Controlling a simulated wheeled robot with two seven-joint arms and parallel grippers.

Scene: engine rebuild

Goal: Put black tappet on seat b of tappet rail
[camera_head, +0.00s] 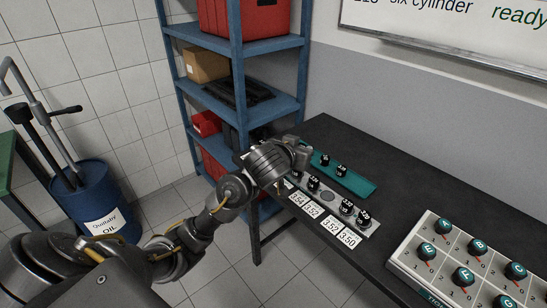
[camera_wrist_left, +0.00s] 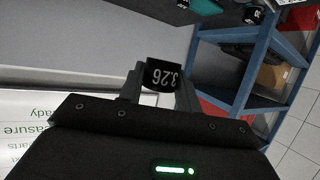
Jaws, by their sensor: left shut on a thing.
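A black tappet (camera_wrist_left: 164,75) marked 3.26 is between the fingertips of my left gripper (camera_wrist_left: 160,88) in the left wrist view. In the head view my left gripper (camera_head: 302,147) is over the far left end of the tappet rail, and the tappet in it is hard to make out. The grey tappet rail (camera_head: 374,229) lies on the dark bench with number cards along its front. Several black tappets (camera_head: 347,207) stand on it, and a bare round seat (camera_head: 327,196) shows between them. My arm hides the rail's left end. My right gripper is not in view.
A teal tray (camera_head: 360,184) with two black tappets (camera_head: 341,170) lies behind the rail. A box with lettered teal knobs (camera_head: 428,247) stands at the bench's right. A blue shelf unit (camera_head: 240,70) stands behind left. The back of the bench (camera_head: 400,165) is clear.

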